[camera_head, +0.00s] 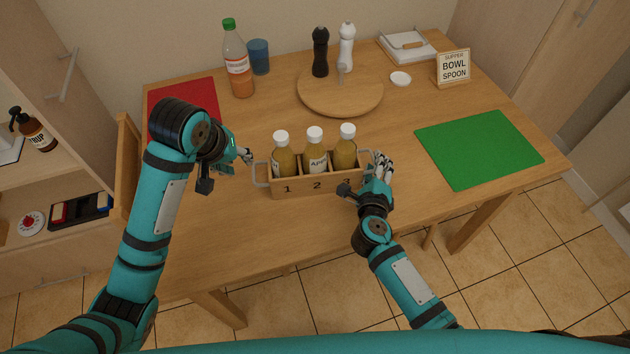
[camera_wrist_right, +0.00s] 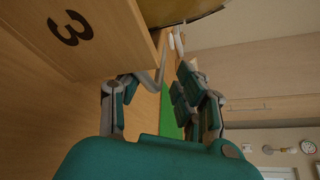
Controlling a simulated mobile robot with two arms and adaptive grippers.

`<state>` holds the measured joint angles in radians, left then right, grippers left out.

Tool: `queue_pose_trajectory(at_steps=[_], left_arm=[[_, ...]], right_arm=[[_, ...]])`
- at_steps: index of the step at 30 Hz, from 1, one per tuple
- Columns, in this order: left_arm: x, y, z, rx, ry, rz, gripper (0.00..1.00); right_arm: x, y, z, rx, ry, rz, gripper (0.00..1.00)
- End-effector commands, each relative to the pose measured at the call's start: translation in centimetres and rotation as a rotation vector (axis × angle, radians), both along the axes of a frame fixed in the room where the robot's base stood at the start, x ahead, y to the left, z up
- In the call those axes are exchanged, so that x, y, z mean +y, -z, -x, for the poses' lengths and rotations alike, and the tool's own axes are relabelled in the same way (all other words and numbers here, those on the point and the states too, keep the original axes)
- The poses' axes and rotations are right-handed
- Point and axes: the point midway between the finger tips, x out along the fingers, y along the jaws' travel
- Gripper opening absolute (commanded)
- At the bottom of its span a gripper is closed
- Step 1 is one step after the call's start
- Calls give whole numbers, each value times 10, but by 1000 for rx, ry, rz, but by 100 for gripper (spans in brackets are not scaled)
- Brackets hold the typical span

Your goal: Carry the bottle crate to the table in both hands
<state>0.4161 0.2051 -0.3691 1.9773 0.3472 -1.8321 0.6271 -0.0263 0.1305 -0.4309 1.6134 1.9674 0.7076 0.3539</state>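The wooden bottle crate (camera_head: 318,184), numbered 1, 2 and 3 on its front, stands upright on the table (camera_head: 270,230). It holds three white-capped bottles, one per compartment: left (camera_head: 284,160), middle (camera_head: 315,155) and right (camera_head: 345,153). A grey handle (camera_head: 260,174) sticks out at its left end. My left gripper (camera_head: 247,156) is open and empty, a little left of and behind that handle, apart from it. My right gripper (camera_head: 381,161) is at the crate's right end. In the right wrist view its fingers (camera_wrist_right: 155,92) are spread, with the right handle (camera_wrist_right: 155,78) between them.
Behind the crate are a round wooden board (camera_head: 340,97) with two mills, an orange-drink bottle (camera_head: 238,65) and a blue cup (camera_head: 259,57). A red mat (camera_head: 185,93) lies left, a green mat (camera_head: 480,148) right. The table's front left is clear. A shelf (camera_head: 60,180) stands left.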

Motion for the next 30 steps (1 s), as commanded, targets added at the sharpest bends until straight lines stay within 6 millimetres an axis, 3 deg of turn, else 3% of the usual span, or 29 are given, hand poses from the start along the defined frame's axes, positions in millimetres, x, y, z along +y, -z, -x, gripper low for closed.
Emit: queue_pose_trajectory(at_steps=[15,21,30], left_arm=[[0,0,0,0,0,0,29],[0,0,0,0,0,0,29],[0,0,0,0,0,0,29]], right_arm=[[25,-20,93,2,0,-2,34],[28,-24,107,1,1,0,34],[28,-24,108,1,1,0,34]])
